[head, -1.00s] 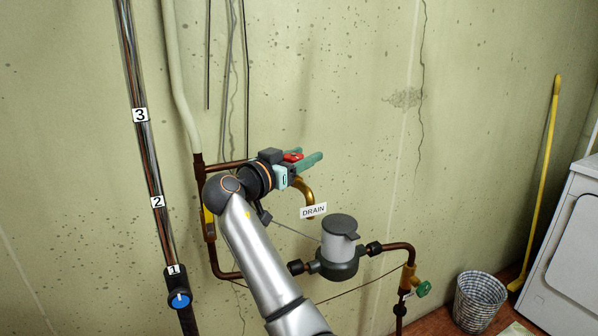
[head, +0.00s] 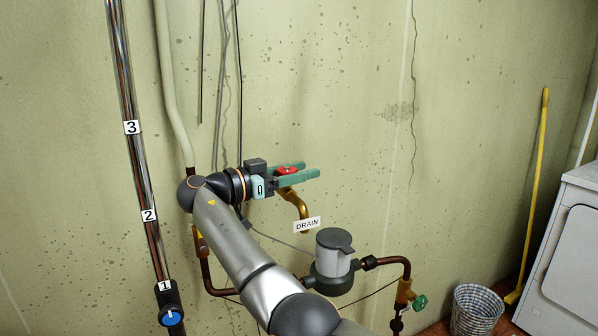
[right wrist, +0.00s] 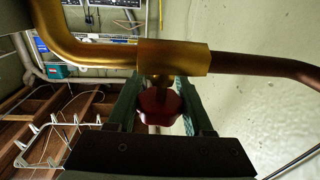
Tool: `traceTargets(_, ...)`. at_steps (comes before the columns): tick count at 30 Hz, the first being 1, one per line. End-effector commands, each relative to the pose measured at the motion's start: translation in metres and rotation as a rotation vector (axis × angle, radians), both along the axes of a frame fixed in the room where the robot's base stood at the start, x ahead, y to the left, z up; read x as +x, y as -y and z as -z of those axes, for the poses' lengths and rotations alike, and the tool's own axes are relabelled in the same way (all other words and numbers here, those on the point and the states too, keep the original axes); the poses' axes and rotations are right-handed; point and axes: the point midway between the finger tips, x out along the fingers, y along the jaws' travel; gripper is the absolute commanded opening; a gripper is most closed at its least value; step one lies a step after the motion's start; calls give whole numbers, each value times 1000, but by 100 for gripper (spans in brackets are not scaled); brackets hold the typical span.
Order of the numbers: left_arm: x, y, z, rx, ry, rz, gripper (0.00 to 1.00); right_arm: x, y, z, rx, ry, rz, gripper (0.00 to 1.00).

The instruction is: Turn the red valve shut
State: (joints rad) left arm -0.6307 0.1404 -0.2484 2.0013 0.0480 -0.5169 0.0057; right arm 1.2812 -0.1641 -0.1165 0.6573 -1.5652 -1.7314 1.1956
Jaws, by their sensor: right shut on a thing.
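The red valve handle (head: 287,170) sits on a brass tap with a bent spout (head: 297,200) on the wall, above the DRAIN tag (head: 307,224). My right gripper (head: 308,170) reaches it from the left, with its green fingers on either side of the handle. In the right wrist view the red handle (right wrist: 158,106) is a lobed knob below the brass body (right wrist: 172,57), between the two green fingers, which are shut on it. The handle's exact turn angle is hard to tell. My left gripper is not in view.
A grey meter (head: 334,255) and a green-handled valve (head: 419,302) are on the pipes lower right. A chrome pipe numbered 1 to 3 (head: 138,170) with a blue knob (head: 171,318) is at left. A basket (head: 477,310), yellow pole (head: 533,200) and white appliance (head: 575,245) stand right.

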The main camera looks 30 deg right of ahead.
Motion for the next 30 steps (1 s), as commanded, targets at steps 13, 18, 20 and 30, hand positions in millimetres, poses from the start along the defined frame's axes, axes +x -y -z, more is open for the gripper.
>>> traceTargets(13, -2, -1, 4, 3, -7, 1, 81, 0, 1, 1, 5, -1, 5, 57)
traceTargets(18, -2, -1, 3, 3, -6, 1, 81, 0, 1, 1, 3, -1, 4, 76)
traceTargets(20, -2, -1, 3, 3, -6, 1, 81, 0, 1, 1, 3, -1, 4, 81)
traceTargets(30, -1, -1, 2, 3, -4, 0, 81, 0, 0, 0, 2, 0, 3, 81)
